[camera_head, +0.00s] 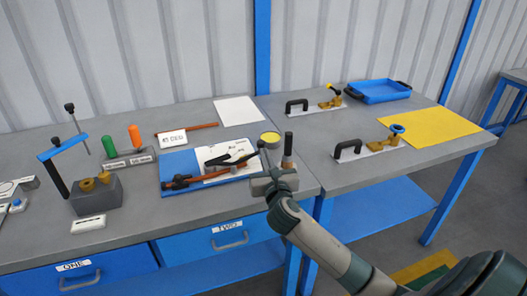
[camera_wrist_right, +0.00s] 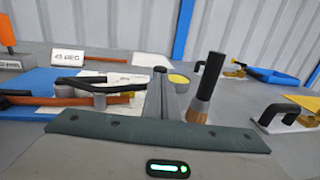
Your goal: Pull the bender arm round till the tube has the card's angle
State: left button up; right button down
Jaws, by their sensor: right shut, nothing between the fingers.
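The tube bender (camera_head: 212,174) lies on a blue mat (camera_head: 178,162) left of centre, with dark handles and a copper-coloured tube through it. In the right wrist view the bender (camera_wrist_right: 98,101) shows a grey round part, a black handle and the orange-brown tube (camera_wrist_right: 60,101), which looks about straight. The card (camera_head: 172,138), reading 45 DEG in the right wrist view (camera_wrist_right: 85,58), stands behind the mat. My right gripper (camera_head: 264,153) is shut and empty, just right of the bender's right end; I cannot tell whether it touches. My left gripper is not in view.
A dark-topped brown upright piece (camera_head: 288,152) and a yellow-topped round thing (camera_head: 270,138) stand close to my right gripper. A green and an orange handle (camera_head: 135,136) stand further left. Clear tabletop lies in front of the mat.

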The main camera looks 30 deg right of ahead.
aim_at(262, 145)
jog(key=shift+x, duration=1.1)
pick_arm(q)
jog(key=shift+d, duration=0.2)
pick_arm(e)
jog(key=shift+w, duration=0.15)
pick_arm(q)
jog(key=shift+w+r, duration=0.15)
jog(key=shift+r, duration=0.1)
